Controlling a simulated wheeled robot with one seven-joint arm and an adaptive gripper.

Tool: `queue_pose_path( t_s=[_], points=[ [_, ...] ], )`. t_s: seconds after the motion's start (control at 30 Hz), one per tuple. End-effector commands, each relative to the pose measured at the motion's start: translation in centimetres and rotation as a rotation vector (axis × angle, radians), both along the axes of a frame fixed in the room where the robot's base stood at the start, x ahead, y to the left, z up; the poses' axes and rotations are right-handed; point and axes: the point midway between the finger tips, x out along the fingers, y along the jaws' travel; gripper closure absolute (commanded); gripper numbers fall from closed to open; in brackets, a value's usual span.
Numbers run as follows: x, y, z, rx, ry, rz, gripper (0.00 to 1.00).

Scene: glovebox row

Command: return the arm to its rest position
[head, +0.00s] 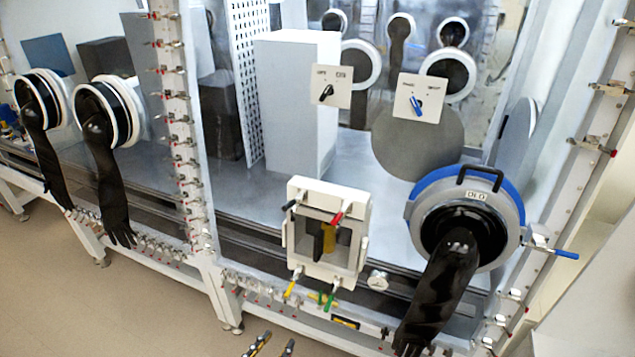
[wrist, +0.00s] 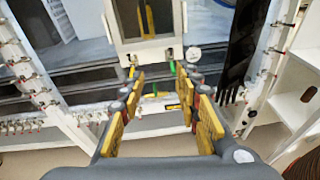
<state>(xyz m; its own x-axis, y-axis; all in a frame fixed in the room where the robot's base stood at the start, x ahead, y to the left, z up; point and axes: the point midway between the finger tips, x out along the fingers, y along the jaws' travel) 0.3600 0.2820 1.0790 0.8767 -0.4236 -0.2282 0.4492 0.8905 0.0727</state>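My gripper (wrist: 160,112) shows in the wrist view with its two yellow-padded fingers spread apart and nothing between them. In the head view only the tips of my gripper (head: 272,345) show at the bottom edge, in front of the glovebox row and below the small white framed hatch. The hatch (head: 357,228) has a grey window, red and black handles at its top and yellow and green handles below. The hatch's lower frame (wrist: 150,50) is ahead of the fingers in the wrist view, apart from them. The rest of my arm is hidden.
A black glove (head: 440,290) hangs from the blue-ringed port at right, and it also shows in the wrist view (wrist: 240,50). Two more black gloves (head: 108,185) hang at left. A blue-tipped lever (head: 565,254) sticks out at right. Bare floor (head: 110,295) lies at lower left.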

Motion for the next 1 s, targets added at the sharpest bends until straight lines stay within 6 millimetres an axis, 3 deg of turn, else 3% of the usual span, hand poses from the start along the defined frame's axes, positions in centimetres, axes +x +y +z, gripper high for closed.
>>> queue_pose_path(
  t_s=[0.2, 0.53, 0.77, 1.0],
  points=[
    [-2.5, -2.7, -2.6, 0.112, 0.094, -0.121, 0.67],
    [-6.3, -8.2, -3.7, 0.454, 0.224, -0.487, 0.67],
    [-8.5, -11.4, -2.7, 0.825, 0.264, -0.870, 0.67],
    [-9.0, -13.5, 0.6, 1.292, 0.215, -1.273, 0.67]
  ],
)
